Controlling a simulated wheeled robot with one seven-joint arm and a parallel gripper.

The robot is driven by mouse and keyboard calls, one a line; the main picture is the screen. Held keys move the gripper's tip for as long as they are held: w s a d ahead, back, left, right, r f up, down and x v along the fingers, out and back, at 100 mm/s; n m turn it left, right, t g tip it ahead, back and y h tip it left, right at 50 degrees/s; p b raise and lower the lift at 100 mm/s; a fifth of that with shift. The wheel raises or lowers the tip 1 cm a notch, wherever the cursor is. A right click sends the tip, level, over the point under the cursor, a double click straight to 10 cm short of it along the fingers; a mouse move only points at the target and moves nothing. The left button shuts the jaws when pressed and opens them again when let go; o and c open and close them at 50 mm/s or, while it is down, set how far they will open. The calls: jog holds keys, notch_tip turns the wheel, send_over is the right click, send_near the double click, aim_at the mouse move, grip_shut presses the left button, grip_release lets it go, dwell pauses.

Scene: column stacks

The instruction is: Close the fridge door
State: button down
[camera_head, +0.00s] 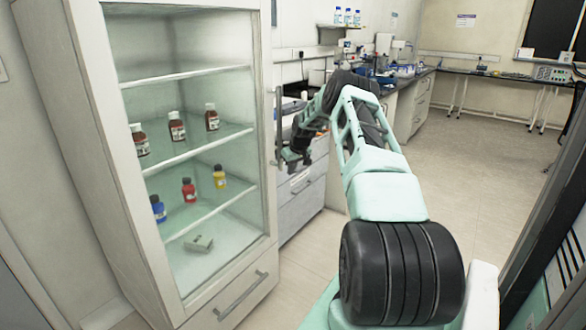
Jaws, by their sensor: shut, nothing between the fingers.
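The fridge (62,110) is a tall white cabinet at the left of the head view. Its glass-fronted door (262,95) has a white frame and a vertical handle (278,125) on its right edge. The door looks close to the front of the cabinet; I cannot tell whether a small gap is left. My gripper (288,160) is shut and empty, just right of the door's edge near the lower end of the handle. I cannot tell whether it touches the door.
Brown, red, yellow and blue bottles stand on the fridge shelves. A lower panel with a handle (240,296) sits below the door. A drawer unit (302,195) stands behind my gripper. The floor (465,165) to the right is clear.

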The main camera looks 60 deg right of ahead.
jog(key=d+b+v, duration=0.1)
jog(key=v, duration=0.9)
jog(key=shift+s+a, duration=0.35)
jog(key=shift+a, duration=0.05)
jog(key=shift+f, duration=0.1)
